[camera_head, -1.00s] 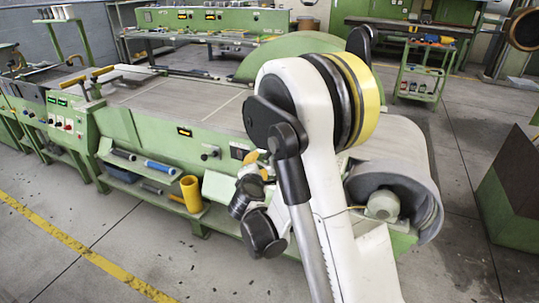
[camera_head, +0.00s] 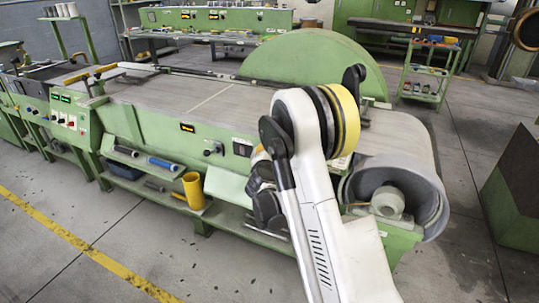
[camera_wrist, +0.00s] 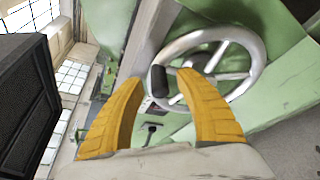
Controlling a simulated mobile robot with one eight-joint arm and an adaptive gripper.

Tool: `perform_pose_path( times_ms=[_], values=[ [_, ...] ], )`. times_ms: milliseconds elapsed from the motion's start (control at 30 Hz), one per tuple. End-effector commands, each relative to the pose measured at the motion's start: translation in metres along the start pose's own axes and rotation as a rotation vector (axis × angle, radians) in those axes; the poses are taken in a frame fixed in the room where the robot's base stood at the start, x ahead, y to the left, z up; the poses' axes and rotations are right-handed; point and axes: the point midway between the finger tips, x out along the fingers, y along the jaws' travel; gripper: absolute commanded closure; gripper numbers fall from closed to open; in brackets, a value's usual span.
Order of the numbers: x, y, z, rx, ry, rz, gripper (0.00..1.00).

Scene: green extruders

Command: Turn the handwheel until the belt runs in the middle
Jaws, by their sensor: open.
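The handwheel (camera_wrist: 257,75) is a silver rim with spokes, in the wrist view's upper right. Its black handle knob (camera_wrist: 158,80) stands between the tips of my gripper (camera_wrist: 157,84). The two yellow fingers are apart, one each side of the knob; I cannot tell whether either touches it. In the head view my arm hides the handwheel and most of my gripper. The wide grey belt (camera_head: 165,98) lies along the green machine (camera_head: 160,132) and bends over its right end. I cannot tell whether it runs in the middle.
A yellow cylinder (camera_head: 193,190) stands on the machine's lower shelf, with dark and blue rolls beside it. A grey motor (camera_head: 387,201) sits at the right end. A green cart (camera_head: 423,78) stands behind. The floor in front is clear.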

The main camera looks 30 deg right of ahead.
Motion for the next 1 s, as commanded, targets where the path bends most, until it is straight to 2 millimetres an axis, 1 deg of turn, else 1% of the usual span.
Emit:
perform_pose_path(
  times_ms=[233,267,300,400,700,1000],
  values=[
    [0.0011,0.0004,0.0004,0.001,0.000,0.000,0.59],
    [0.0011,0.0004,0.0004,0.001,0.000,0.000,0.60],
    [0.0011,0.0004,0.0003,0.001,0.000,0.000,0.72],
    [0.0010,0.0004,0.0003,0.001,0.000,0.000,1.00],
    [0.0015,0.0006,0.0003,0.003,0.000,0.001,1.00],
    [0.0107,0.0020,0.0021,0.032,0.000,0.013,1.00]
  ],
)
